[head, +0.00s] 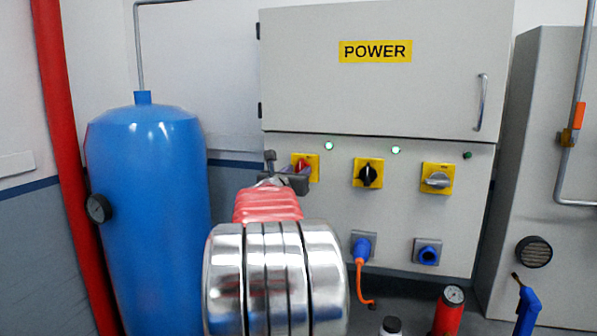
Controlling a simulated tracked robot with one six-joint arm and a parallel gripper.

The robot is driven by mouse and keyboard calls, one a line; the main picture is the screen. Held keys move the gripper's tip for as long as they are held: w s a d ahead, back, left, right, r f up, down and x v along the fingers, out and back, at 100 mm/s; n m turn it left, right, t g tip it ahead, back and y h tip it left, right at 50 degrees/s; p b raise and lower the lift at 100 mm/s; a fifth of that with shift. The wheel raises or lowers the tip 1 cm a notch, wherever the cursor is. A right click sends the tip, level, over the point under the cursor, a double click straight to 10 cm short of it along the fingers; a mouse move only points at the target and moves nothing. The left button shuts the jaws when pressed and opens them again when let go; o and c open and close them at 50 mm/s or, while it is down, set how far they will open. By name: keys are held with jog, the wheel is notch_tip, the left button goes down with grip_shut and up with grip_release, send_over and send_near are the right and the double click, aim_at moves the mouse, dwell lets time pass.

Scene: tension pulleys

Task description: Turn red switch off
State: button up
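The red switch (301,163) is a red rotary knob on a yellow square plate at the left of the grey power cabinet's lower panel. My gripper (285,171) is just in front of it, to its lower left in the head view. Its dark fingers are spread apart, one at the left and one at the right, and the right one covers part of the switch's plate. I see nothing held between them. I cannot tell whether a finger touches the knob. The knob's exact angle is partly hidden.
A black switch (368,173) and a grey switch (437,179) sit to the right on yellow plates. Two green lamps (329,146) glow above. An orange cable (362,280) hangs from a blue plug (361,247). A blue tank (150,200) stands at left.

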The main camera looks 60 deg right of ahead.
jog(key=shift+w+d, duration=0.1)
jog(key=shift+d, duration=0.8)
jog(key=shift+c, duration=0.5)
grip_shut()
